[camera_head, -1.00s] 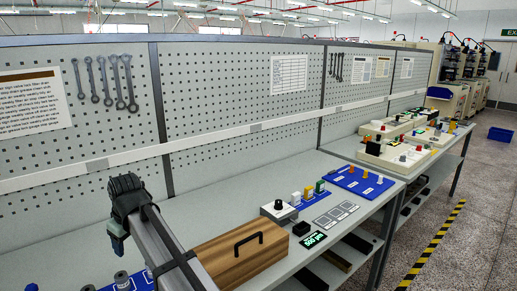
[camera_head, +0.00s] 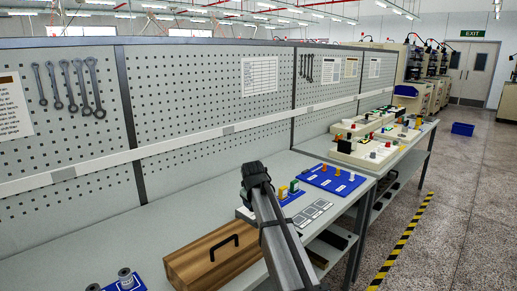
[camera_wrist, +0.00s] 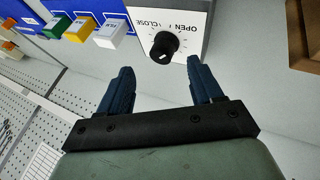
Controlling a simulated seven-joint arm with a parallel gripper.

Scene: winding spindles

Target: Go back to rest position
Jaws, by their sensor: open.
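My gripper (camera_head: 255,174) is over the workbench (camera_head: 180,215) in the head view, with its fingers hard to make out there. In the wrist view my gripper (camera_wrist: 160,64) shows two blue fingers spread apart with nothing between them. A white box with a black knob (camera_wrist: 163,47) and an OPEN/CLOSE label lies beyond the fingertips, apart from them. In the head view my arm hides most of that box. Green, yellow and white blocks (camera_wrist: 110,33) stand beside it in the wrist view.
A wooden box with a black handle (camera_head: 196,262) sits at the bench front. Grey spools (camera_head: 125,279) stand on a blue board at lower left. A blue board with pegs (camera_head: 320,182) lies to the right. A pegboard wall (camera_head: 210,100) bounds the back.

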